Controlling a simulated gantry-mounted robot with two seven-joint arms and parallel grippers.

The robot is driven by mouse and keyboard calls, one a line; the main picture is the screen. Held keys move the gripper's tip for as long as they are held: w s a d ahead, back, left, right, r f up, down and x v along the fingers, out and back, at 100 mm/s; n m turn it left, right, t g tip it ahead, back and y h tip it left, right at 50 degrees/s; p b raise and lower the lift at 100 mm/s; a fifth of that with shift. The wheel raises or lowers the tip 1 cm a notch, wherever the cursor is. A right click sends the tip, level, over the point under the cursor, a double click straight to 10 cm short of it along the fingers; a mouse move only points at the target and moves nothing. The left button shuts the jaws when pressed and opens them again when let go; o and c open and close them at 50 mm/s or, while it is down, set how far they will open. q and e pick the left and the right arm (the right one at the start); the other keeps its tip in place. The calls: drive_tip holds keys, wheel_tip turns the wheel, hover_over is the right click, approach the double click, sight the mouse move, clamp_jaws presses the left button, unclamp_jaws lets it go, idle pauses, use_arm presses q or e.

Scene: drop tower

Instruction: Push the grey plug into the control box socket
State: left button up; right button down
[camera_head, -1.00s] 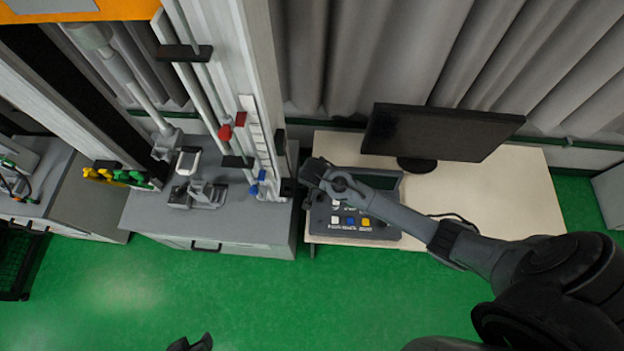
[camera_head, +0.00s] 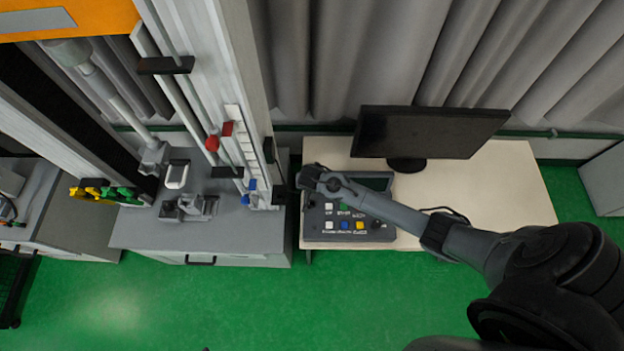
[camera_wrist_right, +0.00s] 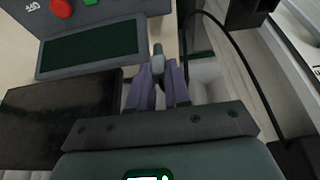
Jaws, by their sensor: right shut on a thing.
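The control box (camera_head: 335,232) is a dark grey console with coloured buttons at the left end of the table in the head view. Its dark screen (camera_wrist_right: 92,50) and face fill the upper left of the right wrist view. My right gripper (camera_wrist_right: 158,92) is shut on the grey plug (camera_wrist_right: 158,63), whose end shows beyond the fingertips beside the box's edge. The socket cannot be made out, and I cannot tell whether the plug touches the box. In the head view my right arm covers part of the box. My left gripper is not recognisable in view.
A black monitor (camera_head: 425,132) stands on the pale table (camera_head: 490,185) behind and right of the box. The drop tower (camera_head: 222,70) and its grey cabinet (camera_head: 245,235) are to the left. A black cable (camera_wrist_right: 235,55) curves along the right of the wrist view.

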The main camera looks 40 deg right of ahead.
wheel_tip(320, 180, down, 2)
drive_tip(key=shift+f+b, duration=0.1)
drive_tip(key=shift+b, duration=0.55)
drive_tip(key=shift+f+b, duration=6.3)
drive_tip(key=shift+f, duration=0.3)
drive_tip(key=shift+f+b, duration=0.45)
drive_tip(key=shift+f, duration=0.25)
drive_tip(key=shift+f, duration=0.1)
drive_tip(key=shift+f, duration=0.2)
drive_tip(key=c, duration=1)
unclamp_jaws()
